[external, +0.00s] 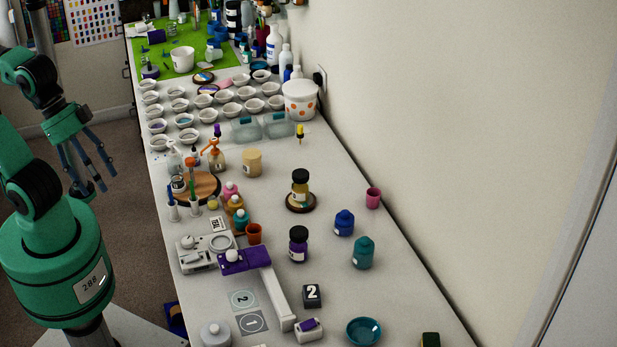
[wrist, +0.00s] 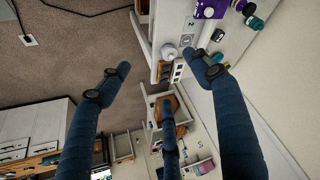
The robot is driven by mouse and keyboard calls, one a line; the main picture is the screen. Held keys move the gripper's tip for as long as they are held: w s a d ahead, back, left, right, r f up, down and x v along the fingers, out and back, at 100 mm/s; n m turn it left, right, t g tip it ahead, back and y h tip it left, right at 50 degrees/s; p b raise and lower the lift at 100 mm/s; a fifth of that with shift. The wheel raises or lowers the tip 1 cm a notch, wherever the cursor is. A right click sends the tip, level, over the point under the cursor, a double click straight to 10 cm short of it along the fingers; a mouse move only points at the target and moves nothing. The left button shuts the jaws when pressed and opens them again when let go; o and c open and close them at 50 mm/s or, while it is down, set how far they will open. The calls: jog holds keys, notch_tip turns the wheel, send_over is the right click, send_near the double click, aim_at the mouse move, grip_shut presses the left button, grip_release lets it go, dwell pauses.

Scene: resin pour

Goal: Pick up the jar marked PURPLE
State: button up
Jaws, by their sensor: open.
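A small jar with a black lid, purple contents and a white label (external: 298,244) stands upright on the white bench, right of the purple-topped device (external: 243,260). Its label is too small to read, so I cannot confirm the word PURPLE. My gripper (external: 88,172) hangs over the floor left of the bench, well away from the jar. In the wrist view its three blue fingers (wrist: 163,88) are spread with nothing between them. That view shows part of the bench at the top.
A yellow jar on a round coaster (external: 300,184), a blue bottle (external: 344,222) and a teal bottle (external: 363,252) stand near the jar. An orange cup (external: 254,233) is to its left. The wall borders the bench's right side.

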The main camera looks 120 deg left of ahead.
jog(key=w+a+g+p, duration=0.1)
jog(key=w+a+g, duration=0.1)
jog(key=w+a, duration=0.75)
jog(key=w+a+g+p, duration=0.15)
jog(key=w+a, duration=0.25)
jog(key=w, duration=1)
jog(key=w+a+f+p, duration=0.1)
jog(key=w+a+f, duration=0.3)
jog(key=a+f, duration=0.2)
jog(key=w+a+f+g, duration=0.1)
jog(key=w+a+f, duration=0.3)
jog(key=a+f, duration=0.2)
jog(key=w+a+f+g+p, duration=0.1)
jog(key=w+a+f, duration=0.3)
jog(key=a+f, duration=0.3)
jog(key=shift+w+f+p, duration=0.15)
jog(key=shift+f+p, duration=0.1)
jog(key=shift+p, duration=0.05)
jog(key=shift+a+f, duration=0.15)
jog(key=shift+f, duration=0.15)
